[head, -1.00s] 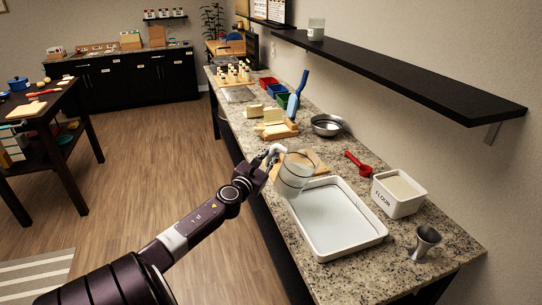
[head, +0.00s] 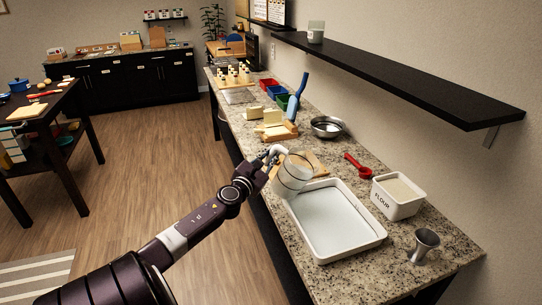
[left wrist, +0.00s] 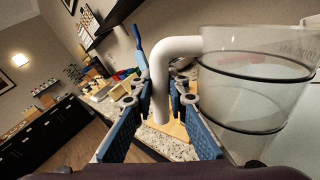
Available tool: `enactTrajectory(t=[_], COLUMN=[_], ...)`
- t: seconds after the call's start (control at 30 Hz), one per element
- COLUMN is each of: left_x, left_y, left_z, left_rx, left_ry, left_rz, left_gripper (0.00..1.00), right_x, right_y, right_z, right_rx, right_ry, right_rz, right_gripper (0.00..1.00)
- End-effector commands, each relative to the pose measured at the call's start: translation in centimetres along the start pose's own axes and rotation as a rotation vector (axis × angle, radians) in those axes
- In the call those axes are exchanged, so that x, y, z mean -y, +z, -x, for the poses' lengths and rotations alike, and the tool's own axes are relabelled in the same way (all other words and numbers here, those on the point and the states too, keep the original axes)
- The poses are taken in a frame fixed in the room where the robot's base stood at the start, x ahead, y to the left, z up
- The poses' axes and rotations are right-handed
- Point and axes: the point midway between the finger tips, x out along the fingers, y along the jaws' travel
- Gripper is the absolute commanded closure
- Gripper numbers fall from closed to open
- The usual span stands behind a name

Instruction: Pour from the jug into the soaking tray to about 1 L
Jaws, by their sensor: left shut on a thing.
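The clear jug (head: 292,176) with dark ring lines is held tilted over the back left corner of the white soaking tray (head: 366,240). Its mouth leans toward the tray. My left gripper (head: 272,155) is shut on the jug's white handle, which shows between the blue finger pads in the left wrist view (left wrist: 160,122). The jug's clear wall (left wrist: 250,85) fills the right of that view. The tray has a pale, whitish floor; I cannot tell the liquid level in it. My right gripper is not in view.
A white flour box (head: 398,196), a metal jigger (head: 424,245) and a red scoop (head: 357,165) stand right of the tray. A metal bowl (head: 327,127) and a wooden board with blocks (head: 270,128) lie behind. A black shelf (head: 400,75) hangs above the counter.

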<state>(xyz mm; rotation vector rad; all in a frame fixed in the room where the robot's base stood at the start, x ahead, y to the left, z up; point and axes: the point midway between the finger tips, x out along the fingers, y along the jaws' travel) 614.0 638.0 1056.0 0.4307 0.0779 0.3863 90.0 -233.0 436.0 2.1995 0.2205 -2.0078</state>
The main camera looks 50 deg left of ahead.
Motion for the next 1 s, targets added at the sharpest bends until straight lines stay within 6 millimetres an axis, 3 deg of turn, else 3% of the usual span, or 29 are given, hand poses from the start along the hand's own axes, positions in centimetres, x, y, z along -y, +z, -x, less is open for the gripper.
enactTrajectory(t=[1.0], left_x=[-0.4], left_y=[1.5], left_z=[-0.1], left_rx=[0.008], left_ry=[0.004], left_rz=[-0.104], left_gripper=[1.00], right_x=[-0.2], right_y=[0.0], right_z=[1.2], right_rx=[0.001], right_ry=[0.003], right_rz=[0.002], right_gripper=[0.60])
